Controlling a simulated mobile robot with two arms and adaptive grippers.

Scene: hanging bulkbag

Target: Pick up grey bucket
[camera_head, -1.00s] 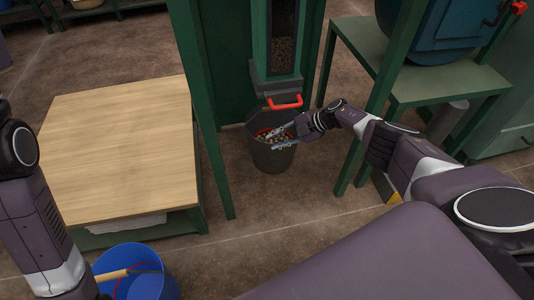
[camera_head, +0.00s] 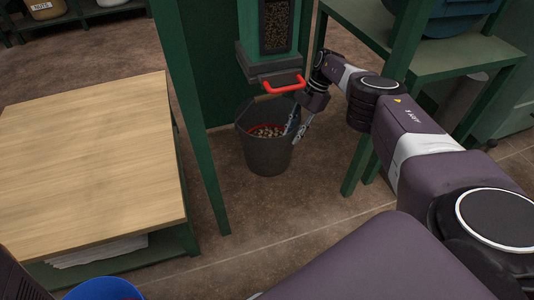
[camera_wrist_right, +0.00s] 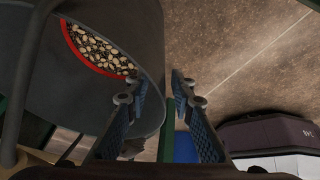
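The grey bucket (camera_head: 268,155) stands upright on the floor below a green dispenser, with pale and dark nut-like pieces inside a red ring. It also fills the left of the right wrist view (camera_wrist_right: 75,95). My right gripper (camera_head: 297,127) points down at the bucket's right rim. In the wrist view its two fingers (camera_wrist_right: 160,85) are apart. The left finger overlaps the bucket's rim and the right finger is over the floor outside. Whether either finger touches the bucket I cannot tell. My left gripper is out of view.
The red handle (camera_head: 283,84) of the dispenser (camera_head: 270,60) hangs just above the bucket. A wooden-topped table (camera_head: 85,160) stands left, a green post (camera_head: 190,110) between. A green stand (camera_head: 440,55) is at right. A blue bucket (camera_head: 103,290) shows at the bottom left. Floor in front is clear.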

